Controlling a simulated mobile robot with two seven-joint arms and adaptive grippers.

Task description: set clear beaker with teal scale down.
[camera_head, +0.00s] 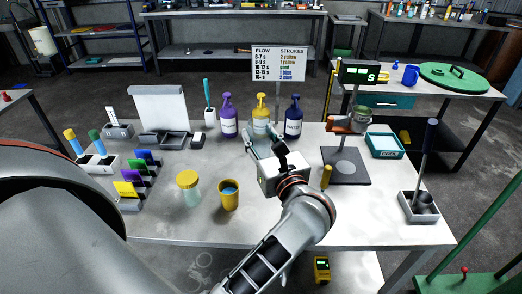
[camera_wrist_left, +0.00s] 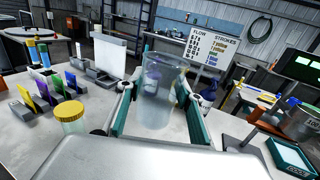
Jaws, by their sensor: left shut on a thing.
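A clear beaker (camera_wrist_left: 157,88) stands roughly upright between the two teal-lined fingers of my left gripper (camera_wrist_left: 158,112) in the left wrist view. The gripper is shut on it. No teal scale marks can be made out on its wall. In the head view my left gripper (camera_head: 265,146) is over the middle of the grey table (camera_head: 255,222), in front of the pump bottles. The beaker is hard to pick out there. I cannot tell whether its base touches the table. My right gripper is not in view.
Purple (camera_head: 228,116), yellow (camera_head: 261,114) and dark blue (camera_head: 293,117) pump bottles stand behind the gripper. A yellow-lidded jar (camera_head: 189,188) and yellow cup (camera_head: 228,195) are to its left. A dark-based stand (camera_head: 345,166) is right. The front table strip is clear.

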